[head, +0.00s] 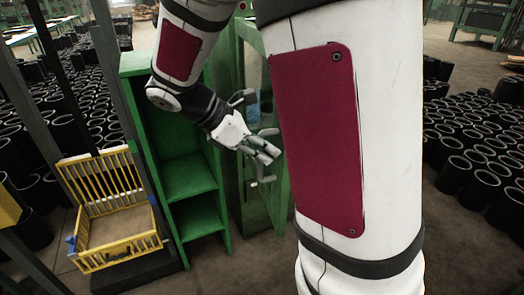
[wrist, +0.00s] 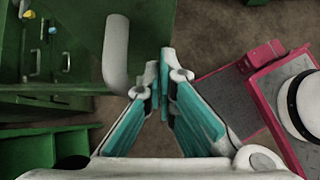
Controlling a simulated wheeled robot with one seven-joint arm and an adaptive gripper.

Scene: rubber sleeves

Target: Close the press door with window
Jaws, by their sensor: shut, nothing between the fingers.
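The green press door (head: 276,205) stands upright in the middle of the head view, with a bluish window pane partly visible behind my gripper. My arm hides much of it, and I cannot tell how far open it is. My gripper (head: 272,150) is in front of the door at about window height, its fingers shut and empty. In the wrist view, the fingertips (wrist: 164,68) are together, just right of a pale grey curved handle bar (wrist: 116,50). The bar appears apart from the fingertips. Green metalwork (wrist: 65,50) lies to its left.
A green open shelf unit (head: 190,178) stands left of the door. A yellow crate (head: 118,250) with a raised mesh side is at the lower left. Many black rubber sleeves (head: 470,165) fill the floor on both sides. Bare floor (wrist: 215,30) shows beyond the fingers.

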